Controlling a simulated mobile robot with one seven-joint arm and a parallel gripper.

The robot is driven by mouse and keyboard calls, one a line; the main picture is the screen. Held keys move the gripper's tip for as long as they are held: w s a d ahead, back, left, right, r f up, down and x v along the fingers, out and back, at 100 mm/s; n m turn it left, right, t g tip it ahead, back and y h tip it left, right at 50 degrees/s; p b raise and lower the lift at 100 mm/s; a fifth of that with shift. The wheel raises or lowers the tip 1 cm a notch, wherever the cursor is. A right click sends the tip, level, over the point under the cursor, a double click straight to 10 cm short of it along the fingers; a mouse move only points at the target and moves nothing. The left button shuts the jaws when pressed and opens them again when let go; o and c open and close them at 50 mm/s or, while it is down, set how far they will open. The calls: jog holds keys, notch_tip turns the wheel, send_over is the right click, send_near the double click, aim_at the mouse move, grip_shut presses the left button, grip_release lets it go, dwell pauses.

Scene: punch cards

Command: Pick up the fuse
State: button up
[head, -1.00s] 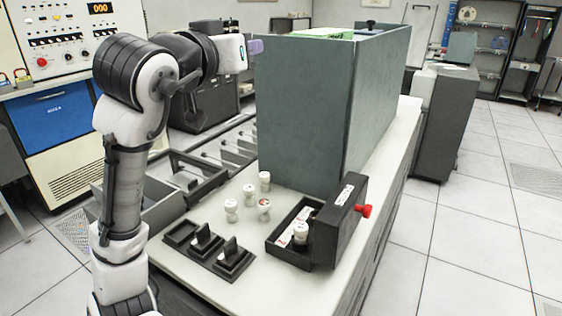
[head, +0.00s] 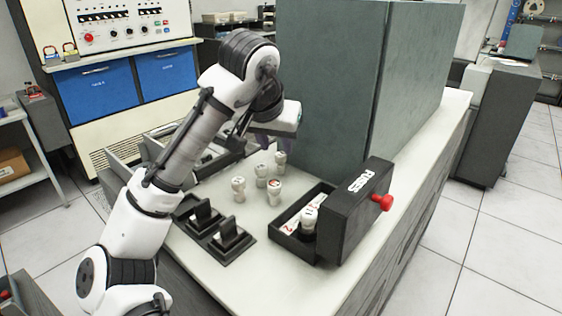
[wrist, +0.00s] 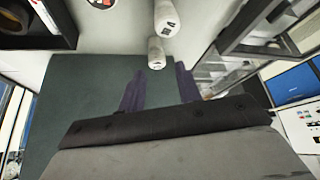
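Several white fuses stand upright on the pale counter: a left one (head: 238,189), a front one (head: 274,192), a middle one (head: 261,176) and a back one (head: 280,159). Another white fuse (head: 309,219) stands in the open black box marked FUSES (head: 345,230). My gripper (head: 264,146) is low over the counter, close to the back fuses; its purple fingers are partly hidden in the head view. In the wrist view my gripper (wrist: 159,70) is open with fingers apart. A white fuse (wrist: 156,52) shows just beyond and between the fingertips, with another (wrist: 166,18) behind it.
A tall grey-green cabinet (head: 400,80) stands on the counter right beside my gripper. Black holders with upright levers (head: 228,236) sit at the counter's front left. A red knob (head: 383,202) sticks out of the fuse box. Open trays lie behind my arm.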

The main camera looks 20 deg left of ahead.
aim_at(280, 156)
jog(key=shift+s+d+p+x, duration=0.1)
jog(key=shift+p+x, duration=0.2)
jog(key=shift+x, duration=1.15)
jog(key=shift+s+d+p+x, duration=0.15)
jog(key=shift+p+x, duration=0.1)
jog(key=shift+x, duration=1.2)
jog(key=shift+f, duration=0.15)
jog(key=c, duration=0.7)
grip_shut()
jog(key=shift+s+r, duration=0.1)
jog(key=shift+r, duration=0.1)
